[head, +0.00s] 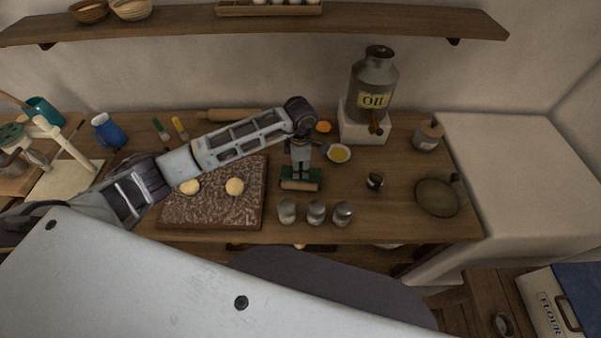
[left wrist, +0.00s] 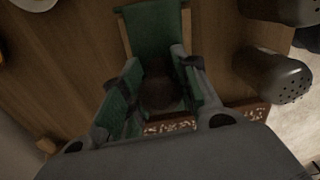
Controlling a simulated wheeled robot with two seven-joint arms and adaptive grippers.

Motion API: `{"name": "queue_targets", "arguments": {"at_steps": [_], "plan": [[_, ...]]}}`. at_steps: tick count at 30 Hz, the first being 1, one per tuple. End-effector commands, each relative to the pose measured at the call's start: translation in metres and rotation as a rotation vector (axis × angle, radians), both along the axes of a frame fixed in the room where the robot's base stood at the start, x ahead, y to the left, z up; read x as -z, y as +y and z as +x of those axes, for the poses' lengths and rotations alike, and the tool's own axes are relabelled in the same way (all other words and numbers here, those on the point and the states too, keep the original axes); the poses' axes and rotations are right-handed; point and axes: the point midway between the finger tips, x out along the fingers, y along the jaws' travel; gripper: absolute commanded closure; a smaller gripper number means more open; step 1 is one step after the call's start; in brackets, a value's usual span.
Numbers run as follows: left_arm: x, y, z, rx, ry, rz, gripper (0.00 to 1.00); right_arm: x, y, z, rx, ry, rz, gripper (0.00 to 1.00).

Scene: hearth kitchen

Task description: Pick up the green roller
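The green roller (head: 301,184) stands on the wooden worktop, right of the speckled board. It shows green parts and a tan wooden drum along its front. In the left wrist view it is a green shape (left wrist: 153,30) with a dark brown rounded part (left wrist: 160,92) nearer the camera. My left gripper (head: 300,172) points down over it, and also shows in the left wrist view (left wrist: 160,70). Its fingers stand apart on either side of the brown part. I cannot tell whether they press on it. My right gripper is not in view.
The speckled board (head: 215,208) with two dough balls lies to the left. Three metal-topped shakers (head: 316,212) stand close in front. A small yellow-filled bowl (head: 339,153) is behind right, with an oil can (head: 372,80) beyond. A small dark cup (head: 375,180) stands to the right.

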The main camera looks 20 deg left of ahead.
Motion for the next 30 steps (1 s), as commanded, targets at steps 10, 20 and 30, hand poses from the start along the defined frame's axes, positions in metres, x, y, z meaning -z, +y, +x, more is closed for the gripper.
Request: {"name": "queue_targets", "arguments": {"at_steps": [10,20,30], "plan": [[-0.001,0.0,0.0,0.0,-0.001,-0.001,0.97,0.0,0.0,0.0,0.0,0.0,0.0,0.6],[-0.013,0.0,0.001,0.001,-0.003,-0.001,0.97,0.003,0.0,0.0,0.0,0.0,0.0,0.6],[-0.056,0.0,0.002,0.001,-0.005,0.0,0.97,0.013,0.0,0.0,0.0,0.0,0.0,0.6]]}}
